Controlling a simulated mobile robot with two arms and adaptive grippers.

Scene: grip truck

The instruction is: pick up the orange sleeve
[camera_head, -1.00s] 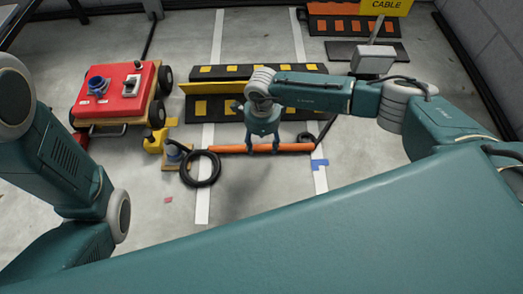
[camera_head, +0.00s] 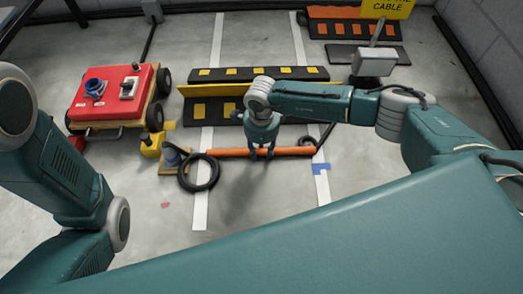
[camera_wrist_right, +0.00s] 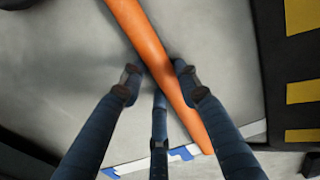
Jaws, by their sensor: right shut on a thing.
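The orange sleeve (camera_head: 294,151) is a long thin tube lying left to right across the floor strip in the head view. A black cable comes out at each end of it. My right gripper (camera_head: 262,157) is shut on the sleeve near its middle, from above. In the right wrist view the sleeve (camera_wrist_right: 147,40) runs diagonally between the fingers of my right gripper (camera_wrist_right: 158,80). I cannot tell whether the sleeve is clear of the floor. My left arm shows at the left, but its gripper is out of view.
Behind the sleeve lies a black and yellow cable protector (camera_head: 225,110) with its yellow lid up. A red wheeled truck (camera_head: 115,90) stands at the left. A black cable loop (camera_head: 183,180) and a yellow connector (camera_head: 151,145) lie left of the sleeve. Blue tape (camera_head: 321,169) marks the floor at right.

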